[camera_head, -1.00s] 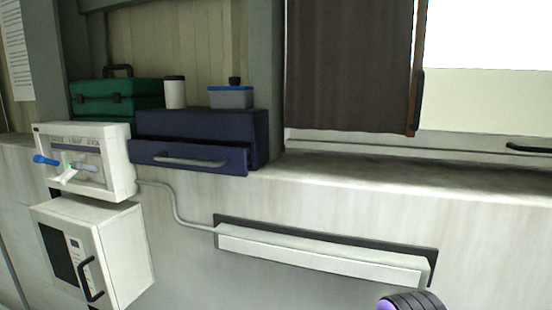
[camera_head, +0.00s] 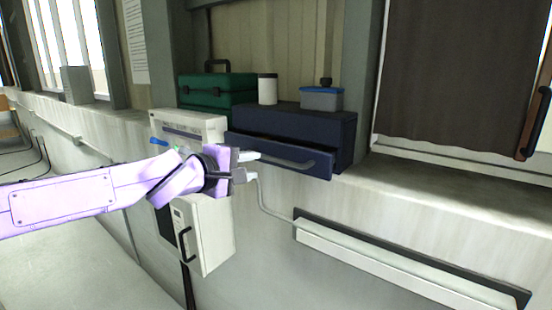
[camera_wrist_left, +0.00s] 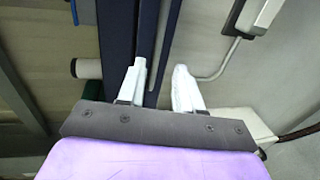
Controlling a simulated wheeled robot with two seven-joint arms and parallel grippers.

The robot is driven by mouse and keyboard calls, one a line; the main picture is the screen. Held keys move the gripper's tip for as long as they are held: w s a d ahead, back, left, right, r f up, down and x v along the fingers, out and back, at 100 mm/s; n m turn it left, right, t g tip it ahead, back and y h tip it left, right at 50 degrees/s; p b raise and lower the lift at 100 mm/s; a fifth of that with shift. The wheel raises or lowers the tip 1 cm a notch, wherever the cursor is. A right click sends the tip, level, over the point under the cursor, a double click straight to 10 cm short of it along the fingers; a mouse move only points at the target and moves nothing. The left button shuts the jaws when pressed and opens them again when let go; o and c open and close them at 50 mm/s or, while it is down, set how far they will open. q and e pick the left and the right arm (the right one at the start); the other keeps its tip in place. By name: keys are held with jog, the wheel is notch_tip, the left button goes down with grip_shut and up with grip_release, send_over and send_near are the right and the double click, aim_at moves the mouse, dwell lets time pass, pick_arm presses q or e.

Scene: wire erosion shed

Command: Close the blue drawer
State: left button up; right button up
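The blue drawer (camera_head: 318,165) is in a dark blue cabinet (camera_head: 325,125) on the ledge. Its front stands out a little from the cabinet, so it is partly open. A grey bar handle (camera_head: 295,164) runs across the front. My left gripper (camera_head: 254,167) is at the left end of the drawer front, with its two pale fingers apart. In the left wrist view, the open gripper (camera_wrist_left: 160,80) points at the drawer front (camera_wrist_left: 148,32), and the grey handle (camera_wrist_left: 166,42) shows between the finger lines. Contact cannot be told. My right gripper is out of view.
A green case (camera_head: 215,92), a white canister (camera_head: 267,89) and a blue-lidded tub (camera_head: 321,100) stand on or beside the cabinet. A white control box (camera_head: 190,124) is close behind my left wrist. A pale wall rail (camera_head: 390,270) runs below. The ledge right of the cabinet is clear.

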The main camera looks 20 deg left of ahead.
aim_at(275, 160)
pick_arm(q)
jog(key=x, duration=1)
jog(key=shift+w+r, duration=0.15)
jog(key=shift+w, duration=0.2)
grip_shut()
